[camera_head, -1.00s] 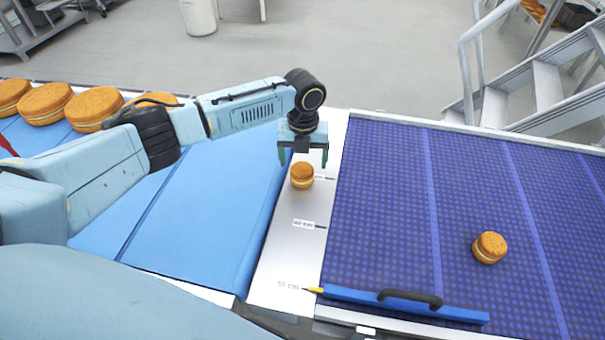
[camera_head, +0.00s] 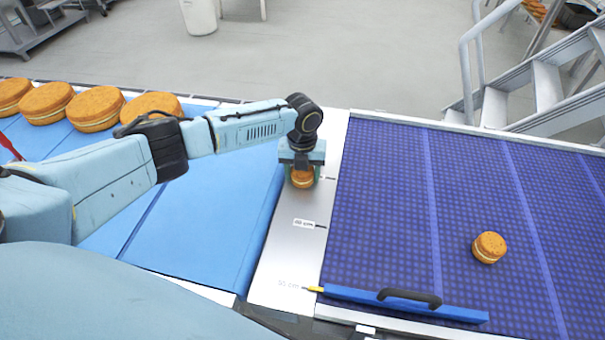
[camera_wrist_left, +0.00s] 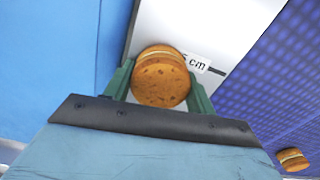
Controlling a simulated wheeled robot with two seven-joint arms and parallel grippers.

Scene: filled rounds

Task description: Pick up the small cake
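A small round cake (camera_head: 302,178), golden brown with a pale filling band, stands on the silvery strip (camera_head: 283,255) between the two belts. My left gripper (camera_head: 302,181) is down over it, with one green finger on each side. In the left wrist view the cake (camera_wrist_left: 160,80) fills the space between the fingers (camera_wrist_left: 160,78), which appear to press on its sides. No lift off the strip is visible. A second small cake (camera_head: 489,247) lies on the dark blue belt to the right; it also shows in the left wrist view (camera_wrist_left: 292,159). My right gripper is not in view.
Several large cakes (camera_head: 96,108) stand on the light blue belt (camera_head: 215,220) at the back left. A blue bar with a dark handle (camera_head: 405,303) lies along the front of the dark blue belt (camera_head: 385,200). Metal steps (camera_head: 545,85) stand at the back right.

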